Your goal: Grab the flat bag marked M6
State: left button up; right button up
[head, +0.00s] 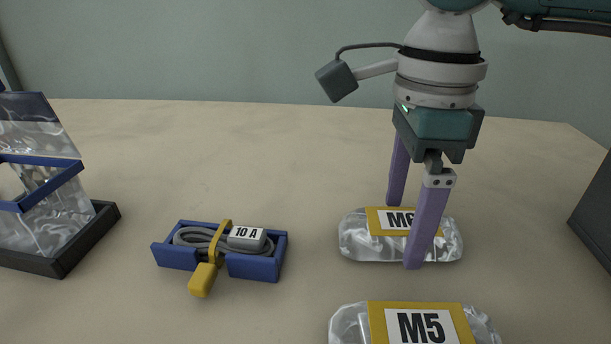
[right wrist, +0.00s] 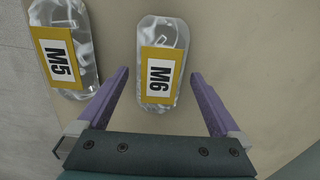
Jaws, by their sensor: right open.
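The flat bag marked M6 (head: 353,238) is a clear, shiny pouch with a yellow-bordered white label, lying on the table right of centre in the head view. My right gripper (head: 405,235) points down over it, its two purple fingers open, one on the far side and one on the near side. The near finger hides part of the M6 label. In the right wrist view the M6 bag (right wrist: 160,95) lies ahead between the open fingers (right wrist: 158,88), with space on both sides. Nothing is held. My left gripper is not in view.
A similar bag marked M5 (head: 377,322) lies nearer the front edge of the picture; it also shows in the right wrist view (right wrist: 68,75). A blue holder (head: 257,268) with a grey cable tagged 10 A sits left. A dark-based stand (head: 62,262) is far left, a dark box (head: 596,220) far right.

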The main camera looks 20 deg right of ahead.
jog(key=shift+f, duration=0.7)
jog(key=c, duration=1.3)
jog(key=shift+c, duration=0.5)
jog(key=shift+r, duration=0.15)
